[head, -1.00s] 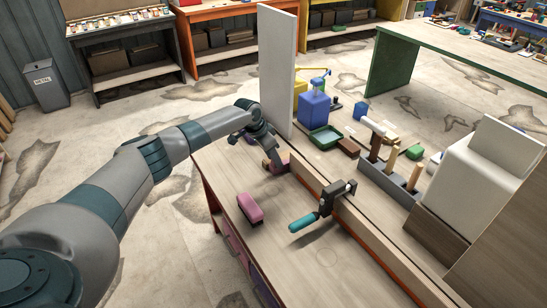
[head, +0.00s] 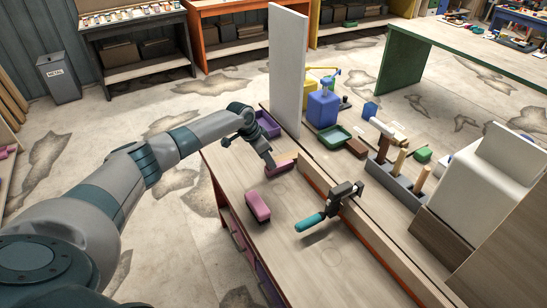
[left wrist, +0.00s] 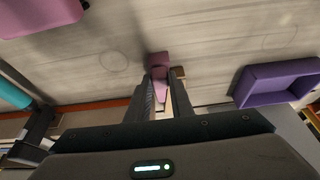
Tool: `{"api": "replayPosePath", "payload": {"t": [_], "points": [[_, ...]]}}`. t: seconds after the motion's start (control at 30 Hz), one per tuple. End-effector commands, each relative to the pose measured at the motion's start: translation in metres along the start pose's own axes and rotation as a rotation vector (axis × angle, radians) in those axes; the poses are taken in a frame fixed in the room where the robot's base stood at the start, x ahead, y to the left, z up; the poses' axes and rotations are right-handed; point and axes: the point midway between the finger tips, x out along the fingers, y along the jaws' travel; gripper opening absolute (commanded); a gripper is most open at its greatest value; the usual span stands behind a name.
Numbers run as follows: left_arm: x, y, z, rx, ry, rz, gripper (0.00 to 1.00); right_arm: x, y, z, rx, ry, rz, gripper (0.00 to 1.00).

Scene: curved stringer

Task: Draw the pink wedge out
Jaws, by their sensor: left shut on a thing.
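The pink wedge (left wrist: 160,62) shows between my left gripper's fingers in the left wrist view, its narrow part running down between them. My left gripper (left wrist: 163,92) is shut on it. In the head view my left gripper (head: 268,163) is low over the bench, left of the long upright board (head: 356,218). The wedge (head: 284,167) is partly hidden there by the fingers. I cannot tell whether it touches the board. My right gripper is in neither view.
A pink block (head: 257,207) lies on the bench nearer me. A clamp with a teal handle (head: 310,222) grips the board. A purple tray (head: 268,123) sits beyond my gripper. A tall white panel (head: 287,70) stands behind. The front of the bench top is clear.

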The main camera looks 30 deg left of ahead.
Motion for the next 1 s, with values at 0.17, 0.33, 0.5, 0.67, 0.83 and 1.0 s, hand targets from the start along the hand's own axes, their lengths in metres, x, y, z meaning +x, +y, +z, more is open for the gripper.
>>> {"api": "replayPosePath", "payload": {"t": [0.17, 0.33, 0.5, 0.67, 0.83, 1.0], "points": [[0.001, -0.002, 0.004, -0.002, -0.009, -0.003, 0.0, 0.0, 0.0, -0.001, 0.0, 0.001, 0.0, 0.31], [0.001, -0.002, 0.003, -0.001, -0.007, -0.003, 0.39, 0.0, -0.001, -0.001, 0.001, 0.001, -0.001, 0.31], [0.001, -0.001, 0.002, -0.001, -0.006, -0.002, 0.39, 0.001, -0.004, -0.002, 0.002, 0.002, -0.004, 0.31], [-0.002, -0.002, 0.002, -0.001, -0.004, -0.002, 0.39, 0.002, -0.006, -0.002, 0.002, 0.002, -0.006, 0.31], [-0.011, -0.002, 0.002, 0.0, -0.003, -0.002, 0.39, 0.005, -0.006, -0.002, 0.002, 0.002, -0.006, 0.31], [-0.033, -0.002, 0.002, 0.0, -0.002, -0.004, 0.39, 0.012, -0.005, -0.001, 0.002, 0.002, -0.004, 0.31]]}}
